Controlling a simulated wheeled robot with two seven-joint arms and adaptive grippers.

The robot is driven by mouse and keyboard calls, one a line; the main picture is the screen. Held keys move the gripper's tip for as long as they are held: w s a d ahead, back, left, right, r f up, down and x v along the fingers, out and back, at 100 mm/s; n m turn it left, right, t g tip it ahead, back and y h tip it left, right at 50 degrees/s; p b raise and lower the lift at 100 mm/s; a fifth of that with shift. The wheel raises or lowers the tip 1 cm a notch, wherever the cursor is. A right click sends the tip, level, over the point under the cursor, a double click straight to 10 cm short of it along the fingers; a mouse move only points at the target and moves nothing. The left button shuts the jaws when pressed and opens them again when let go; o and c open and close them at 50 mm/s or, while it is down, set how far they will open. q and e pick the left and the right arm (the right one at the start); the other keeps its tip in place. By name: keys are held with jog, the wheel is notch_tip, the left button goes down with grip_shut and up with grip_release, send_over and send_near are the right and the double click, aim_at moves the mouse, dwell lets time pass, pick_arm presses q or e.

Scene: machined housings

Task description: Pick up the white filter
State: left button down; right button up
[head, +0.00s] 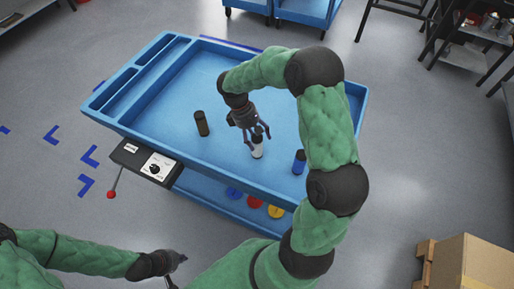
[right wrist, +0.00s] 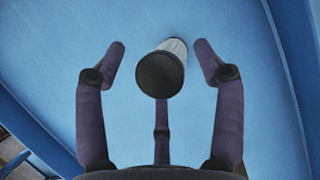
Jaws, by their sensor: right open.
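The white filter (head: 257,152) stands upright on the blue cart's top tray, right of its middle. In the right wrist view the filter (right wrist: 174,46) shows a dark round cap toward the camera and a pale ribbed side. My right gripper (head: 257,141) is directly above and around the filter's top. Its purple fingers are spread, with a visible gap on both sides of the filter, and it holds nothing. My left gripper (head: 174,268) is at the bottom edge of the head view, away from the cart, small and partly cut off.
A black cylinder (head: 202,123) stands left of the filter, and a blue cylinder with a dark top (head: 299,162) stands to its right. The blue cart (head: 150,125) has raised rims. A control box (head: 146,161) hangs on its left front. Coloured discs (head: 254,202) lie on the lower shelf.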

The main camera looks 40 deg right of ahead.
jog(key=shift+s+f, duration=0.2)
jog(key=shift+f, duration=0.2)
jog(key=c, duration=1.3)
jog(key=shift+r, duration=0.1)
